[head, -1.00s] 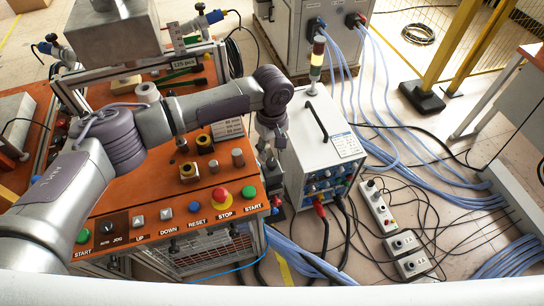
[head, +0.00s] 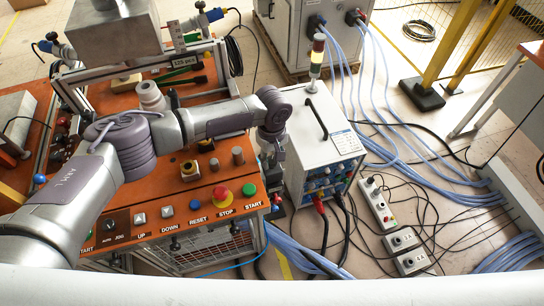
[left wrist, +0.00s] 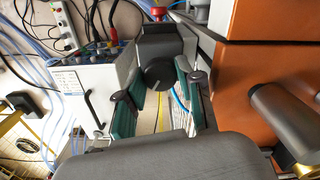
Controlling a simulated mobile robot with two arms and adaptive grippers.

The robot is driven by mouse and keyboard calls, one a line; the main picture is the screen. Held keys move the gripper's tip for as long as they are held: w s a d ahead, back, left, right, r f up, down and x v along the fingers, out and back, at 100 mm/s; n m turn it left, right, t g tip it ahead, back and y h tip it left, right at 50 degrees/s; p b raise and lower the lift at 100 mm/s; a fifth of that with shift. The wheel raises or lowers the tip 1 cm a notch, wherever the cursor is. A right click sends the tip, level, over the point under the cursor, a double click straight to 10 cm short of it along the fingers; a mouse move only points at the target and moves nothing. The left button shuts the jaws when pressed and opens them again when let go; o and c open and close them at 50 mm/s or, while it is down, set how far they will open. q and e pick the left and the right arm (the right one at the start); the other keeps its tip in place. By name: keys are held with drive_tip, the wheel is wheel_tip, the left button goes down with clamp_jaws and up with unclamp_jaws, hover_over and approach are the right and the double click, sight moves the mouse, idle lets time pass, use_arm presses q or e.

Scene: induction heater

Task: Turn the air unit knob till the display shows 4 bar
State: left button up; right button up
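The air unit is a dark block (left wrist: 165,42) with a round black knob (left wrist: 158,74), seen in the left wrist view beside the orange bench. My left gripper (left wrist: 160,88) is open, with its two teal-padded fingers apart on either side of the knob in that view. I cannot tell whether they touch it. In the head view my left gripper (head: 270,153) points down into the gap between the orange bench and the white box, and the knob is hidden there. No readable pressure display shows. My right gripper is not in view.
The white box (head: 318,143) with a black handle stands close to the gripper's right. The orange control bench (head: 140,205) with buttons and a red stop knob (head: 221,193) is on its left. Blue hoses and cables cover the floor to the right.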

use_arm(q)
drive_tip(key=shift+s+r+m+p, duration=0.1)
drive_tip(key=shift+m+p, duration=0.95)
drive_tip(key=shift+m, duration=0.15)
drive_tip(key=m+p, duration=0.1)
drive_tip(key=m, duration=0.2)
drive_tip(key=shift+m, duration=0.3)
drive_tip(key=m+p, duration=0.1)
drive_tip(key=m, duration=1)
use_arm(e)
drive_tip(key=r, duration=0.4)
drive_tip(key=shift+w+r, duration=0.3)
use_arm(q)
drive_tip(key=shift+m, duration=0.4)
drive_tip(key=o, duration=0.9)
drive_tip(key=shift+c, duration=0.2)
